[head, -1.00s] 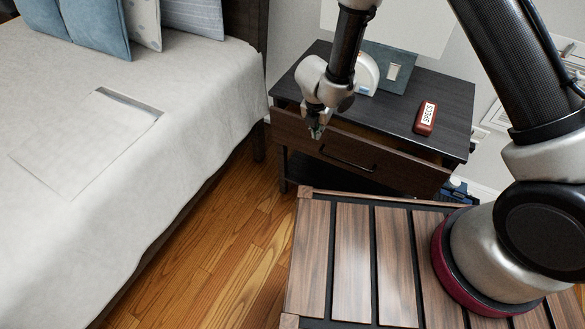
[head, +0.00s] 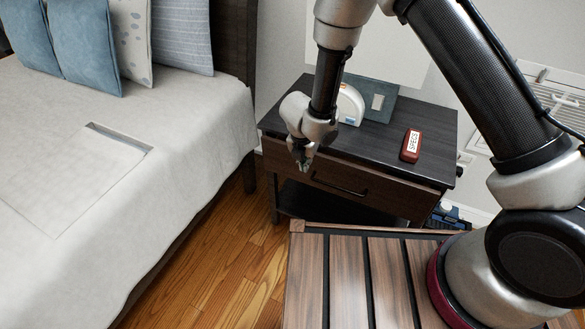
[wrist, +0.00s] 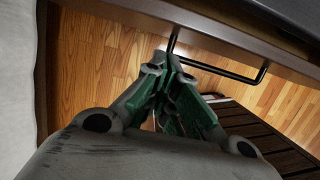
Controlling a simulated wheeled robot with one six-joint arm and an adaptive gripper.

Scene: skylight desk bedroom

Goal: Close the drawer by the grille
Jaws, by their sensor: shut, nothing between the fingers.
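The dark wood drawer (head: 385,190) is in the nightstand (head: 447,133) below the wall grille (head: 562,88). Its front lies close under the tabletop edge; I cannot tell whether a slim gap remains. The black bar handle (head: 340,184) is on its front and also shows in the wrist view (wrist: 222,71). My gripper (head: 304,164) is shut and empty, pointing down at the drawer front, left of the handle's middle. In the wrist view its green-padded fingertips (wrist: 174,62) are beside the handle's left end. I cannot tell whether they touch the front.
On the nightstand stand a red SPECS case (head: 411,145), a white rounded object (head: 350,105) and a blue-grey panel (head: 378,97). The bed (head: 190,190) fills the left. Wood floor (head: 215,250) lies between bed and nightstand. Blue items (head: 448,213) sit at the nightstand's lower right.

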